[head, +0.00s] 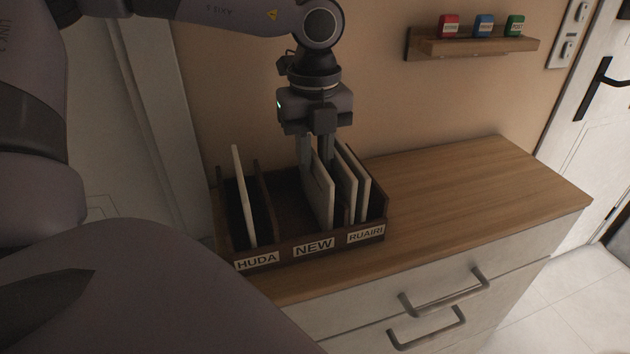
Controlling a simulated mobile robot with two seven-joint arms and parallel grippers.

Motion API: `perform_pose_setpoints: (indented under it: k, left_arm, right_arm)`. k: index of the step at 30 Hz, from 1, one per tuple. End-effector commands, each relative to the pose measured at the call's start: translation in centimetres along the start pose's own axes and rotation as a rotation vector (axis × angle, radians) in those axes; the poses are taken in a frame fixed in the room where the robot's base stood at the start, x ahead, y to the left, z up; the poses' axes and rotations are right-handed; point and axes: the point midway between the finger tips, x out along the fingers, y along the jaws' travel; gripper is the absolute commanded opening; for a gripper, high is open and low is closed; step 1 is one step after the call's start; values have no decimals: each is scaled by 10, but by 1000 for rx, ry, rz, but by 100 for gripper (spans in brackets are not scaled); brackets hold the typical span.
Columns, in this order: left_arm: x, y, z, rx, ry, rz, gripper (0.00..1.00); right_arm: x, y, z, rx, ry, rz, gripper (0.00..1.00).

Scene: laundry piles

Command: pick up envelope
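A dark wooden letter sorter (290,248) stands on the cabinet top, with compartments labelled HUDA, NEW and RUAIRI. A pale envelope (320,190) stands upright, slightly tilted, in the NEW compartment. One pale envelope (243,200) leans in the HUDA compartment, and pale envelopes (356,188) stand in the RUAIRI compartment. My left gripper (316,158) points down over the sorter, its fingers at the top edge of the NEW envelope. I cannot tell whether the fingers are closed on it. My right gripper is not in view.
The wooden cabinet top (460,185) is clear to the right of the sorter. A wall shelf (475,46) holds a red, a blue and a green stamp-like block. A white door (600,90) is at the right, and drawer handles (445,292) stick out in front.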

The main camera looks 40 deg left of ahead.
Motion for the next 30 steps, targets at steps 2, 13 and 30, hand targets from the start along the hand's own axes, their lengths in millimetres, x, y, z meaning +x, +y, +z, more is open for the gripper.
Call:
perform_pose_setpoints:
  k: [2, 13, 30]
  left_arm:
    - [2, 0, 0, -1, 0, -1, 22]
    - [2, 0, 0, 0, 0, -2, 0]
    - [-32, -1, 0, -1, -4, -6, 0]
  right_arm:
    - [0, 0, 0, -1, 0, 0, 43]
    - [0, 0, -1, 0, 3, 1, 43]
    - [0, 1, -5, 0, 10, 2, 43]
